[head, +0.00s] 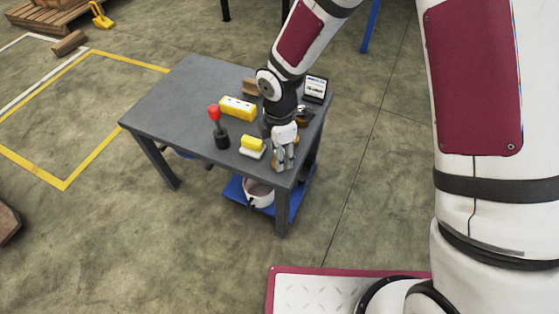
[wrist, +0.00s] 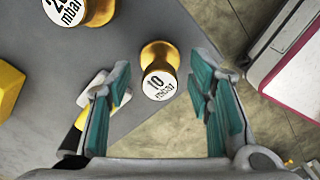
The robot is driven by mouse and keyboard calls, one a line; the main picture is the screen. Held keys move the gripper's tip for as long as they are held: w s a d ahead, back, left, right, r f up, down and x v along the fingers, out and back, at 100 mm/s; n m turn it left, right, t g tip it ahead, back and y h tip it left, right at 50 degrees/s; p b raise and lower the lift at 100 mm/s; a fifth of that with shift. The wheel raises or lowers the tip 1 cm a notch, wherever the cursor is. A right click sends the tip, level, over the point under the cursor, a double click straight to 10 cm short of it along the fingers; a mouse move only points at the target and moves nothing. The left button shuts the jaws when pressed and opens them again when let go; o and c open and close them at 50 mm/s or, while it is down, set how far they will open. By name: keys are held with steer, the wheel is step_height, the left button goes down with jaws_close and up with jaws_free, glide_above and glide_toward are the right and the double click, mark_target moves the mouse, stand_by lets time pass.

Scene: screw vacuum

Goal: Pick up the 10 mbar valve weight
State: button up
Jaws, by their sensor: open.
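The 10 mbar valve weight (wrist: 159,72) is a brass, spool-shaped piece with a white top marked "10 mbar". In the wrist view it stands near the table's edge, ahead of and between the spread fingers of my gripper (wrist: 162,105). The fingers have teal pads and do not touch it. In the head view my gripper (head: 284,158) is low over the near right corner of the grey table (head: 180,85). The 10 mbar weight is mostly hidden there by the gripper. A larger brass weight (wrist: 80,12) with a cut-off "mbar" label is at the wrist view's upper left.
On the table are a yellow block on a white base (head: 252,146), a red-topped black tool (head: 219,127), a yellow box (head: 238,108) and a small display (head: 315,89). A white bucket (head: 258,192) is on the blue lower shelf. Floor lies beyond the near edge.

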jaws_close()
steer(key=shift+r, duration=0.1)
